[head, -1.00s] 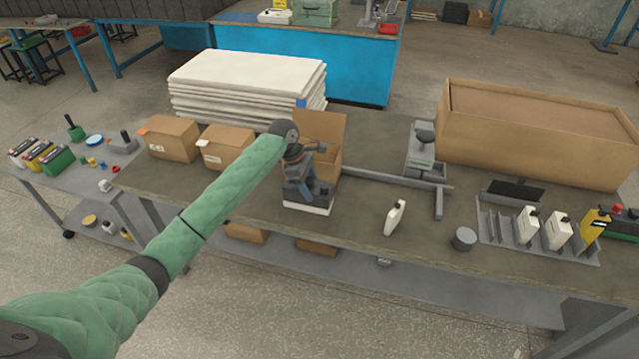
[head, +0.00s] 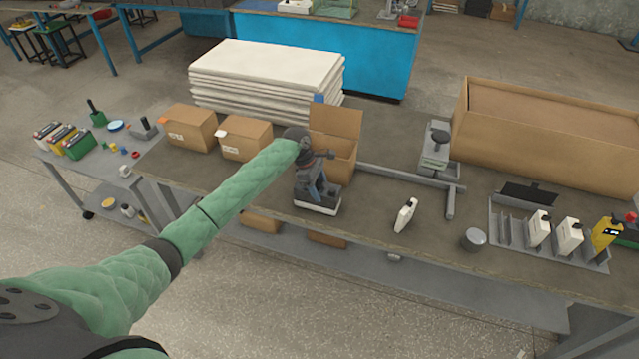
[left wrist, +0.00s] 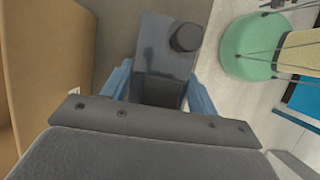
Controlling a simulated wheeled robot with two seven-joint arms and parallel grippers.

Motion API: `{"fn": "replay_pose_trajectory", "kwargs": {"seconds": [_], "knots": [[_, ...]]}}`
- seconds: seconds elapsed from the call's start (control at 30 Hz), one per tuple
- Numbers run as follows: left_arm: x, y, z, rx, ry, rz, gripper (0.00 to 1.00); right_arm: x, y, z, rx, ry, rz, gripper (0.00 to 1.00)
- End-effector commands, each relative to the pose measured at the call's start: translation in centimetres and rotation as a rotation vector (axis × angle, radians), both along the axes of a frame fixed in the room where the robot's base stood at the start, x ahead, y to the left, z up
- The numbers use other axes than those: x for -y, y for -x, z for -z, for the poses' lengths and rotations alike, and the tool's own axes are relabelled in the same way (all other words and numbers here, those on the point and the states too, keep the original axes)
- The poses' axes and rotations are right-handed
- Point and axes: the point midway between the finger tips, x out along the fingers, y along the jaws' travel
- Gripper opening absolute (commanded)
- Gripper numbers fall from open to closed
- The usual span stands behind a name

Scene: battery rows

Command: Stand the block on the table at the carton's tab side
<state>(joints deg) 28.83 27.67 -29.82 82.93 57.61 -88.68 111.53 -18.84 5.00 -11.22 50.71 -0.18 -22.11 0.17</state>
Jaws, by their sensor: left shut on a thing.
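My left gripper (head: 316,190) is shut on a dark grey block with a white lower end (head: 317,208), just in front of the open carton (head: 342,160). In the left wrist view the blue fingers sit on either side of the grey block (left wrist: 163,48), which has a round black knob. Part of the carton is hidden behind my wrist and gripper. Whether the block touches the table (head: 370,215) is unclear. My right gripper is not in view.
Two closed cartons (head: 190,128) (head: 245,139) stand left of the open one, before a stack of white panels (head: 262,75). A white bottle (head: 405,215), a grey cylinder (head: 474,239) and a slotted rack (head: 550,255) are to the right. A grey rail (head: 400,176) lies behind.

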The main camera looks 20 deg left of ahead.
Motion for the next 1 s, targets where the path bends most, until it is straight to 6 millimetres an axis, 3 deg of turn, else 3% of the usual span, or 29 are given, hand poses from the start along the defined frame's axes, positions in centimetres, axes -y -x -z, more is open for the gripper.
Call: {"fn": "replay_pose_trajectory", "kwargs": {"seconds": [0.33,0.37,0.47,0.83,1.0], "knots": [[0.0,-0.1,-0.2,0.003,0.002,0.0,0.0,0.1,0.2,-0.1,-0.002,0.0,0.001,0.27],[0.0,0.0,0.1,0.0,0.0,0.0,0.61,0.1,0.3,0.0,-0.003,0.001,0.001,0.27],[0.0,0.0,0.2,0.0,0.0,0.0,0.81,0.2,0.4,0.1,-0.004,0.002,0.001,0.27],[0.0,0.0,0.0,0.001,0.0,0.0,0.81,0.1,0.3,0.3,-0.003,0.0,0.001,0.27],[-0.8,-0.2,-1.8,0.003,0.001,-0.001,0.81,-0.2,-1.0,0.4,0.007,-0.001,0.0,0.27]]}}
